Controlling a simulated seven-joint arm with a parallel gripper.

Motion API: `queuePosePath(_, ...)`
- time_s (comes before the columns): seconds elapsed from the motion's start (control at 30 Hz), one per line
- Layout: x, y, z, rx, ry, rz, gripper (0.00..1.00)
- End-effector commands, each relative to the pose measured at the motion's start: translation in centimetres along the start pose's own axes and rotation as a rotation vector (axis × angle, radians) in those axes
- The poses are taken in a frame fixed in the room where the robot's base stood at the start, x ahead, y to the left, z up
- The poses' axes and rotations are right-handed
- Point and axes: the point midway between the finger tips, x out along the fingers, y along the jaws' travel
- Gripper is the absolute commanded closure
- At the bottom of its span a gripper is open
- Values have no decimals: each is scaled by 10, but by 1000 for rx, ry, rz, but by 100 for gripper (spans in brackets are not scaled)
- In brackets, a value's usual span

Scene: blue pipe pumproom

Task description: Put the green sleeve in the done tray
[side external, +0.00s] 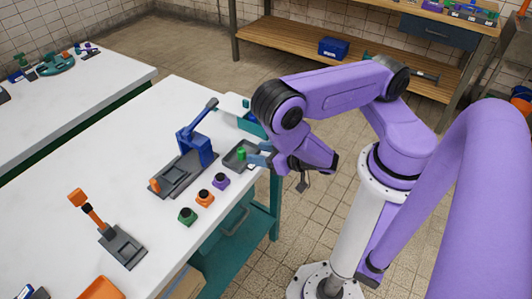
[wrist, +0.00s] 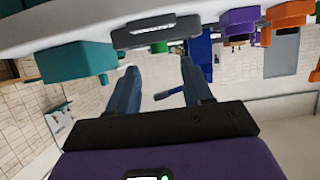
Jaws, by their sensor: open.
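A small green sleeve (side external: 241,154) stands upright at a shallow dark grey tray (side external: 232,162) near the table's right edge; it looks to be inside the tray. No label shows whether this is the done tray. The inverted wrist view shows the tray's near wall (wrist: 150,33) and a bit of green (wrist: 160,47) above its rim. My gripper (side external: 253,154) is beside the sleeve, on its right in the side view. In the wrist view the blue fingers (wrist: 156,68) are apart with nothing held between them.
A teal box (side external: 250,125) stands behind the tray. A blue lever press (side external: 195,148) stands to its left. Purple (side external: 221,181), orange (side external: 205,197) and green (side external: 187,216) blocks line the table toward the front. An orange-handled fixture (side external: 118,245) is farther left.

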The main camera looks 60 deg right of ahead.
Motion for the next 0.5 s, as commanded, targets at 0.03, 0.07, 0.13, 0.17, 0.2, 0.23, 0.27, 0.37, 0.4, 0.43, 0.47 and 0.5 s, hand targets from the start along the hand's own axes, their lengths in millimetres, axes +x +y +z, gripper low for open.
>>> queuePosePath(0.03,-4,-1,0,-3,0,-4,50)
queuePosePath(0.07,-7,-1,0,-3,0,-4,50)
queuePosePath(0.13,-11,0,0,-2,0,-2,50)
queuePosePath(0.17,-12,0,0,-2,0,-2,50)
queuePosePath(0.2,-14,0,0,-1,1,-2,50)
queuePosePath(0.23,-15,0,0,-1,1,-1,50)
queuePosePath(0.27,-16,0,0,0,2,-1,50)
queuePosePath(0.37,-17,-2,1,9,-13,1,50)
queuePosePath(0.4,-18,-4,2,18,-32,3,50)
queuePosePath(0.43,-18,-7,4,25,-53,3,50)
queuePosePath(0.47,-18,-10,5,35,-80,4,50)
queuePosePath(0.5,-20,-16,8,50,-125,3,50)
